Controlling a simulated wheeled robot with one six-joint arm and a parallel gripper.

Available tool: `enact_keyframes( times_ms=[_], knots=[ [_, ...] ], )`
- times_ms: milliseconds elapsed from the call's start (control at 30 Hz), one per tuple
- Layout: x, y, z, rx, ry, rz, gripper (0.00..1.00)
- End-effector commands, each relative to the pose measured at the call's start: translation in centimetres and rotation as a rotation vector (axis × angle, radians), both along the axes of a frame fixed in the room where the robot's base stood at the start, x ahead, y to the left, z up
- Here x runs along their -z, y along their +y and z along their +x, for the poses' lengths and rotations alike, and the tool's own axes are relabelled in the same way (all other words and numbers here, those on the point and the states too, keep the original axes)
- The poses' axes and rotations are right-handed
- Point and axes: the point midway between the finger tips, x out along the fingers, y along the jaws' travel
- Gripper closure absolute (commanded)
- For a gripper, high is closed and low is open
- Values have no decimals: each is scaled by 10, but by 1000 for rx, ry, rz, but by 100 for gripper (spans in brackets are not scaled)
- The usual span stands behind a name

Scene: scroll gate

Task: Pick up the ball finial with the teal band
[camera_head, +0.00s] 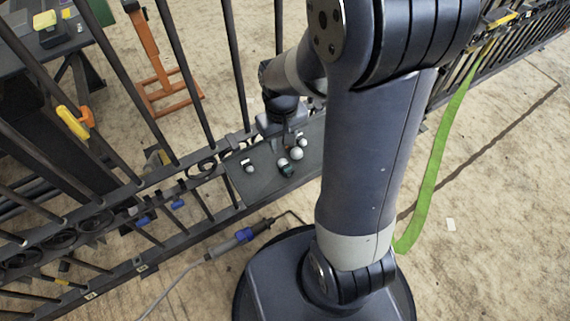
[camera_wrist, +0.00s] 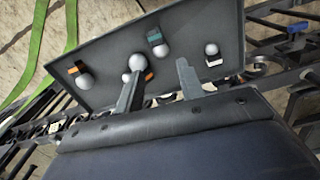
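The ball finial with the teal band (camera_wrist: 157,41) lies on a dark grey tray (camera_wrist: 110,60), its pale ball towards my gripper. In the head view this finial (camera_head: 285,168) is near the tray's front edge. My gripper (camera_wrist: 160,69) is open, its two fingers apart over the tray. In the wrist view the teal-banded finial shows just beyond the fingertips, apart from them. No finial is clearly held. Fingertips are partly hidden in the head view.
Other finials lie nearby: a white-banded one (camera_wrist: 212,54), an orange-banded one (camera_wrist: 84,79) and a pale ball (camera_wrist: 136,62) by the left finger, partly hidden. Dark gate bars (camera_head: 237,65) rise behind the tray. A cabled tool (camera_head: 240,237) lies in front.

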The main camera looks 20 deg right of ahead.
Motion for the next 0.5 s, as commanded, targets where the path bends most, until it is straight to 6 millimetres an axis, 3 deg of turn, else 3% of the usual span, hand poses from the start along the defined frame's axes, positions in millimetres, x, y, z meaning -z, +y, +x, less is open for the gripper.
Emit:
enact_keyframes(
  times_ms=[167,500],
  knots=[
    [3,-2,-1,-74,-2,18,63],
    [52,-2,-1,-79,0,19,63]
  ],
)
